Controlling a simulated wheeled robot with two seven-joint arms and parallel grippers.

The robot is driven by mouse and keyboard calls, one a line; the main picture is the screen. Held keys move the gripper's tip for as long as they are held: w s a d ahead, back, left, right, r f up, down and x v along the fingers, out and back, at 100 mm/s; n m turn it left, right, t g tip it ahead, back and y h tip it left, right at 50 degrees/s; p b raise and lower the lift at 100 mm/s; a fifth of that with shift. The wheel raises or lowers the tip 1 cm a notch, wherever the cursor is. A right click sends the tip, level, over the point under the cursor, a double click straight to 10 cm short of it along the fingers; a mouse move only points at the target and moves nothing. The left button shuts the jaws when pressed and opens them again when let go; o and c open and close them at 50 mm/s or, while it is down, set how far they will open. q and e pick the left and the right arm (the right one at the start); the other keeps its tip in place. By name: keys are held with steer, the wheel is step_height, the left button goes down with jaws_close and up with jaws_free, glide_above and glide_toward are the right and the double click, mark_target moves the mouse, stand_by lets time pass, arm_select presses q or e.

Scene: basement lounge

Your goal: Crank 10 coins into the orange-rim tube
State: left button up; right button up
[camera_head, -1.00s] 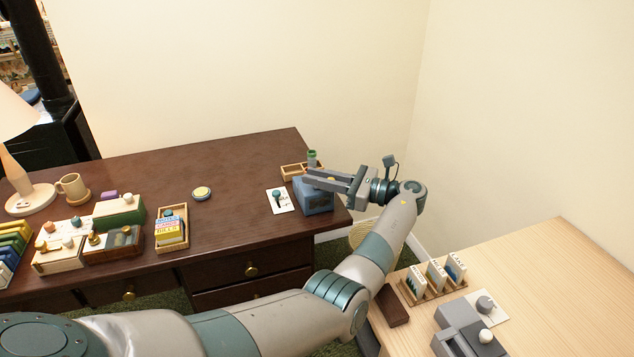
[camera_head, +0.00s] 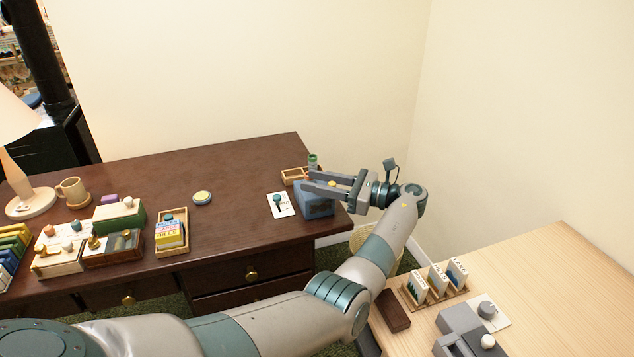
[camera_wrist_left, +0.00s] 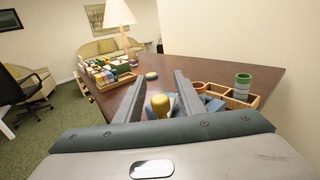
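A blue box (camera_head: 318,208) stands at the right end of the dark desk. A yellow knob (camera_wrist_left: 161,104) shows between my left gripper's fingers in the left wrist view; a yellow spot also shows in the head view. My left gripper (camera_head: 306,181) is open over the box, with a finger on each side of the knob and gaps beside it. Behind the box, a wooden tray (camera_wrist_left: 238,100) holds a green-banded tube (camera_wrist_left: 243,81) and a short reddish-rimmed piece (camera_wrist_left: 198,87), perhaps the orange-rim tube. I cannot make out coins. My right gripper is out of view.
A white card with a teal-topped figure (camera_head: 280,204) lies left of the box. A yellow-topped disc (camera_head: 202,197) and a wooden card box (camera_head: 172,238) are farther left. A pale table (camera_head: 560,290) stands at right. The desk's middle is mostly clear.

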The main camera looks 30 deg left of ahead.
arm_select(q)
step_height(320, 180, up, 4)
steer(key=shift+a+r, duration=0.1)
steer(key=shift+r, duration=0.05)
steer(key=d+r, duration=0.6)
steer(key=d, duration=0.5)
steer(key=shift+s+d+r, duration=0.2)
steer(key=shift+d+r, duration=0.1)
steer(key=shift+d, duration=0.05)
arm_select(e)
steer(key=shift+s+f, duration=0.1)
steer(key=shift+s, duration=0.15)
